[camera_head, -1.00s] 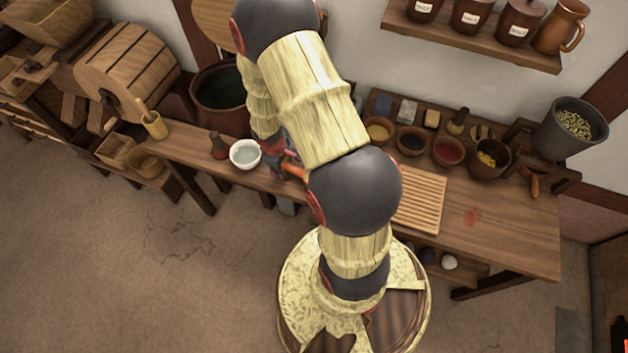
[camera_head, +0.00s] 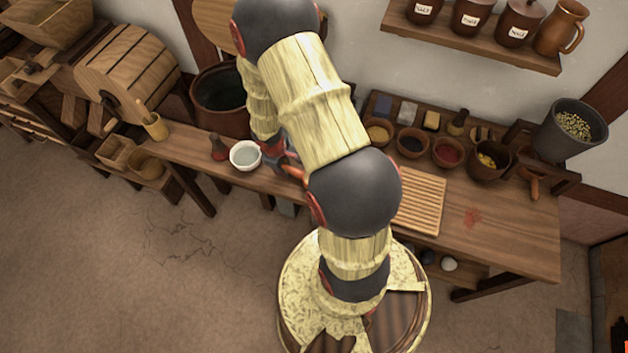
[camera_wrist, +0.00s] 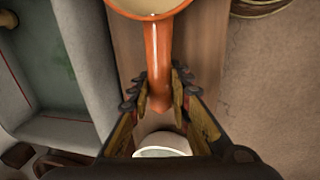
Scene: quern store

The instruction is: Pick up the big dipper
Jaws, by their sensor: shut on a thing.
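The big dipper (camera_wrist: 157,45) shows in the wrist view, with an orange-brown handle and a round, pale-lined cup cut off by the top edge. My gripper (camera_wrist: 159,88) has one finger on each side of the handle near its end and is shut on it. In the head view only a short orange piece of the dipper (camera_head: 293,171) shows beside my arm, over the bench. My arm hides the rest of it and most of my gripper there. I cannot tell whether the dipper touches the bench.
A white bowl (camera_head: 245,155) and a small dark red bottle (camera_head: 218,146) stand left of my arm on the long bench (camera_head: 500,240). A large dark pot (camera_head: 222,98) is behind them. A slatted board (camera_head: 421,200) and several small bowls are to the right.

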